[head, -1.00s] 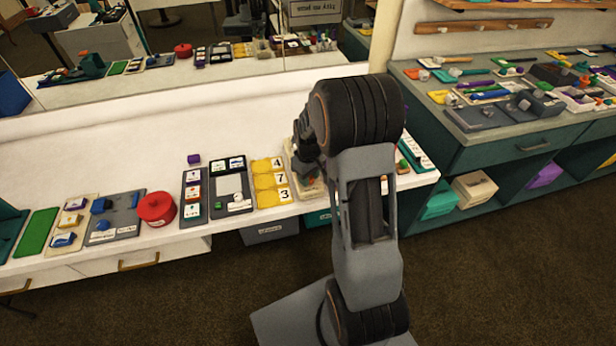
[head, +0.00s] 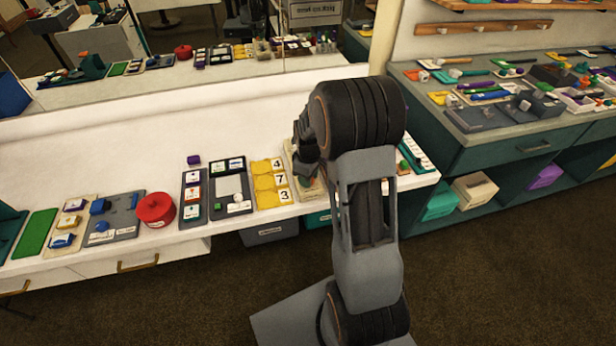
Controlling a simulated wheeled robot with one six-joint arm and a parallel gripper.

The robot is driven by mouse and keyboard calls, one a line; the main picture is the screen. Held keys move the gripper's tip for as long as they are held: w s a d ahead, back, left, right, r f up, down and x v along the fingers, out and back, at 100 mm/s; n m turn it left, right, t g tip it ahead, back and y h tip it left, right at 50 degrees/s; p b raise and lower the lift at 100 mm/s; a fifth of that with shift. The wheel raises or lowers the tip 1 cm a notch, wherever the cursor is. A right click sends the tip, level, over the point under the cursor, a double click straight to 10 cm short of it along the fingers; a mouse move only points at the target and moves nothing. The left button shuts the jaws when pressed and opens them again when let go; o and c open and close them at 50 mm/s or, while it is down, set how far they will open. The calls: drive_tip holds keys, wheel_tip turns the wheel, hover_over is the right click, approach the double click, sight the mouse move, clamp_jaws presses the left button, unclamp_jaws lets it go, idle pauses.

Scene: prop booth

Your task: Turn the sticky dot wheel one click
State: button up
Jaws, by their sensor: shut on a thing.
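My gripper (head: 305,162) is at the beige board (head: 310,195) on the white counter, just right of the yellow number cards. My own arm covers much of this spot. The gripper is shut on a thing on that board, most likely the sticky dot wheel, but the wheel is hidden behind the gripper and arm. I cannot make out its dots or its position.
Yellow cards (head: 269,181) with 4, 7 and 3 lie close left of the gripper. Further left are a dark tray (head: 218,209), a red round pot (head: 155,208) and a grey board (head: 127,231). A mirror (head: 200,68) stands behind. A teal cabinet (head: 480,156) is at right.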

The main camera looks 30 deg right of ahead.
drive_tip(key=shift+w, duration=0.1)
drive_tip(key=o, duration=0.9)
drive_tip(key=shift+r, duration=0.15)
wheel_tip(320, 180, up, 14)
drive_tip(key=shift+f, duration=0.2)
drive_tip(key=shift+s+a+r+m+t+p, duration=0.3)
drive_tip(key=shift+s+a+r+m+t, duration=0.35)
drive_tip(key=shift+s+a+m, duration=1.4)
drive_tip(key=shift+s+a+r+m+t+p, duration=0.2)
drive_tip(key=shift+s+a+r+t, duration=0.75)
drive_tip(key=shift+s, duration=2.45)
drive_tip(key=shift+s+a+r+m+t+p, duration=0.3)
drive_tip(key=shift+s+a+m, duration=0.75)
drive_tip(key=shift+s+a, duration=1.3)
